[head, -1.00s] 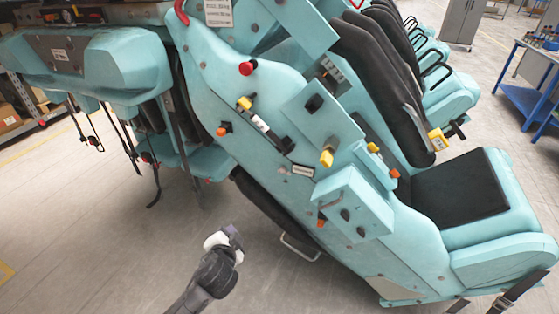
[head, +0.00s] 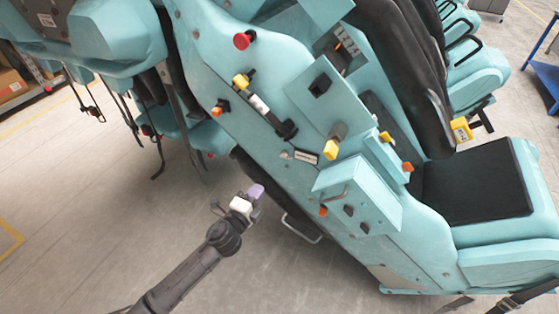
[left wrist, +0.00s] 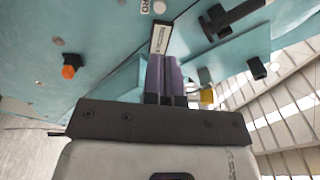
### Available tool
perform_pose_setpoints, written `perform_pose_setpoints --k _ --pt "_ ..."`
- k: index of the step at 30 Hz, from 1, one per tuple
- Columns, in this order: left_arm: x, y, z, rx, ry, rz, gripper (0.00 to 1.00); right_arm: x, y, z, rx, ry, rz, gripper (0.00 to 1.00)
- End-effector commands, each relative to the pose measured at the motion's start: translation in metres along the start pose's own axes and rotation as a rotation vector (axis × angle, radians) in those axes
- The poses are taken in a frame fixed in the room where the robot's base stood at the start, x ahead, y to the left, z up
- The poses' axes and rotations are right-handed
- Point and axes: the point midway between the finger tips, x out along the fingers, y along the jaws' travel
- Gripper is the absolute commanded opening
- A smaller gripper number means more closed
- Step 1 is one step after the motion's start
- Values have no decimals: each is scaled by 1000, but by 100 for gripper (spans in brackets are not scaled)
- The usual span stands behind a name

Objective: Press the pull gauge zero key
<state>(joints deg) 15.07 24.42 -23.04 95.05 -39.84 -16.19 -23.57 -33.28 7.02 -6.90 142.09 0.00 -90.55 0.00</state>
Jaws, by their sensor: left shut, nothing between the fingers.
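My left gripper (head: 257,191) has purple fingertips and is shut and empty. In the head view it is in the air below the teal coaster seat side (head: 225,65), left of a grey handle (head: 300,228). In the left wrist view the shut fingers (left wrist: 166,75) point toward the teal surface, just below a small black-framed label plate (left wrist: 161,37). A slim black and white device (head: 270,115) on the seat side may be the pull gauge. Its zero key cannot be made out. Partly cropped lettering (left wrist: 133,4) shows at the wrist view's top edge. My right gripper is out of view.
A teal box with dark and orange knobs (head: 356,196) juts out right of the gripper. Black straps (head: 158,158) hang at left. Floor (head: 90,230) is clear at lower left.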

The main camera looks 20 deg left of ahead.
Motion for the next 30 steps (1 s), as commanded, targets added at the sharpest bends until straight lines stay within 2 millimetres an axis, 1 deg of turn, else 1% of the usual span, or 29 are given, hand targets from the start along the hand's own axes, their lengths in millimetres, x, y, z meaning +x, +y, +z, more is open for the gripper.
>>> perform_pose_setpoints --k 7,11,14,24,30 --pt "1 0 0 -2 -1 0 0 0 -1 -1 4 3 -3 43" --pt "10 1 0 -3 -2 0 0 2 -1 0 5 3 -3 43" --pt "25 0 0 -2 -1 -2 0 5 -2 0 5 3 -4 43" --pt "89 2 0 -3 -2 -1 0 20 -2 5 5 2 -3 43" --pt "118 2 0 -4 -1 0 0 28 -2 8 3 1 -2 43"
